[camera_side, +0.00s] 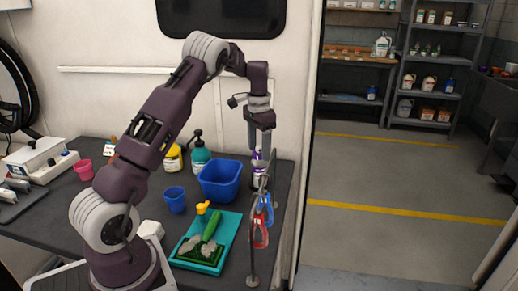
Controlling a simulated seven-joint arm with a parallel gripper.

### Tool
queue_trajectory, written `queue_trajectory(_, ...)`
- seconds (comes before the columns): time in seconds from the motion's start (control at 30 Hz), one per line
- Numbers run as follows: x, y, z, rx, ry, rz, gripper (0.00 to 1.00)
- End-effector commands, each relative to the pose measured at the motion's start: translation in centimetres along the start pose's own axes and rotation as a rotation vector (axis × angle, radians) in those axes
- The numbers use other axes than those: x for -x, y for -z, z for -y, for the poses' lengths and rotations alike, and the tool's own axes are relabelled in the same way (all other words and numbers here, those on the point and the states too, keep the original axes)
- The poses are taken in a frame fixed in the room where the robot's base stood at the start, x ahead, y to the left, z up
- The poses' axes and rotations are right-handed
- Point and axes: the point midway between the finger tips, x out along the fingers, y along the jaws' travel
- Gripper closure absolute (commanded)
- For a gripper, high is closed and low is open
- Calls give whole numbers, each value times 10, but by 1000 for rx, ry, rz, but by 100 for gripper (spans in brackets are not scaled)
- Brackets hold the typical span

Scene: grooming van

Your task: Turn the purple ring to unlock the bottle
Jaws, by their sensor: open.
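A white bottle with a purple top (257,157) stands near the right end of the dark worktop. The purple ring itself is too small to tell apart from the rest of the purple top. My gripper (262,143) points down right above the bottle, at the height of its purple top. It is open. Whether its fingers straddle the ring or touch it cannot be told. A metal rail partly covers the lower bottle.
A blue tub (220,181) stands just left of the bottle. A curved metal rail (253,250) with a red and a blue item hanging from it is in front. A teal tray (232,245) holds a green brush. Pump bottles (200,160) stand behind.

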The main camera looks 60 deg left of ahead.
Motion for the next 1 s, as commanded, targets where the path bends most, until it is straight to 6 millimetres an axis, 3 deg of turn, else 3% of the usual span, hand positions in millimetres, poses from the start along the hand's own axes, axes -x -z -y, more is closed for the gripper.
queue_trajectory(0.27,-5,0,0,0,1,-1,40)
queue_trajectory(0.6,-4,0,0,0,1,-2,100)
queue_trajectory(1.0,-4,0,0,98,1,-2,100)
